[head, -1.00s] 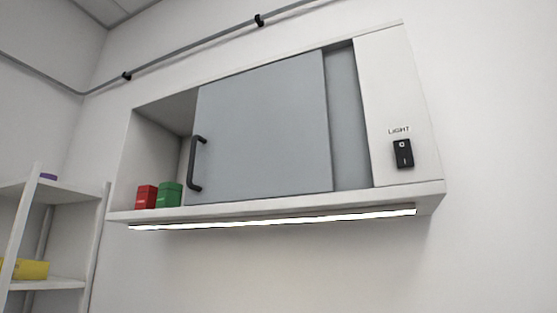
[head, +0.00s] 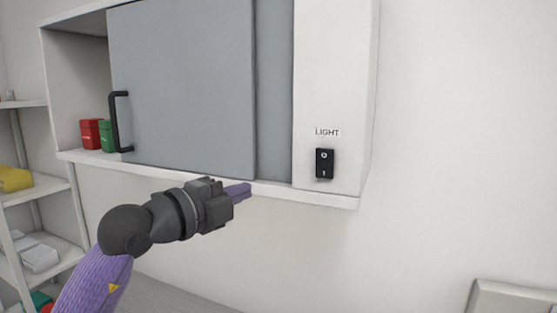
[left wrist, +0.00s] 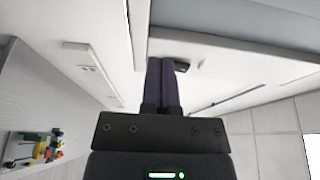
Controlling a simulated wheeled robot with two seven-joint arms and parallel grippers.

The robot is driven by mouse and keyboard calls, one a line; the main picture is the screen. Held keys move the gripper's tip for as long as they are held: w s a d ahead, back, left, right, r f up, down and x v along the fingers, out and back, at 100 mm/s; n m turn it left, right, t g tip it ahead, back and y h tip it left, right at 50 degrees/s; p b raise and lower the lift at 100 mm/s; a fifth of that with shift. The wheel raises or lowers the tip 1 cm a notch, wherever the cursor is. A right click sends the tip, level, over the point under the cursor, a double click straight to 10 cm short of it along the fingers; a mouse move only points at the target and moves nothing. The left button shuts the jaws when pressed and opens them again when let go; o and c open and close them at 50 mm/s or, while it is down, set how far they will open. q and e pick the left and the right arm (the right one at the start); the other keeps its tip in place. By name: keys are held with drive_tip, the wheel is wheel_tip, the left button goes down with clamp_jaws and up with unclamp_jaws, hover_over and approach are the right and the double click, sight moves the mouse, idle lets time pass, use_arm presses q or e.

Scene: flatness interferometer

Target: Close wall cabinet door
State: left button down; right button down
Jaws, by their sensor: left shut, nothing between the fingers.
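The wall cabinet (head: 335,75) has a grey sliding door (head: 185,85) with a black handle (head: 120,122) near its left edge. The door stands partly open, leaving the left end of the cabinet uncovered. A second grey panel (head: 274,90) shows right of the door. My left gripper (head: 240,191) is in front of the cabinet's lower edge, right of the handle. Its purple fingers (left wrist: 160,82) are together and empty in the left wrist view. It is clear of the handle. My right gripper is not in view.
A red box (head: 90,134) and a green box (head: 107,136) stand in the open left end. A black light switch (head: 325,163) is on the white right panel. An open shelf (head: 40,186) stands at the left. The wall right of the cabinet is bare.

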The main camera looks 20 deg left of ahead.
sight(267, 174)
use_arm(q)
drive_tip(key=p+x, duration=0.1)
drive_tip(key=x, duration=0.2)
drive_tip(key=p+x, duration=0.2)
drive_tip(key=x, duration=0.2)
drive_tip(key=shift+w+d+r, duration=0.15)
drive_tip(key=shift+w+r, duration=0.05)
drive_tip(key=shift+w, duration=0.1)
drive_tip(key=a, duration=0.1)
drive_tip(key=w+a+p, duration=0.1)
drive_tip(key=a, duration=0.1)
drive_tip(key=shift+f, duration=0.25)
drive_tip(key=shift+s+a, duration=0.1)
drive_tip(key=shift+a, duration=0.4)
drive_tip(key=shift+d, duration=0.1)
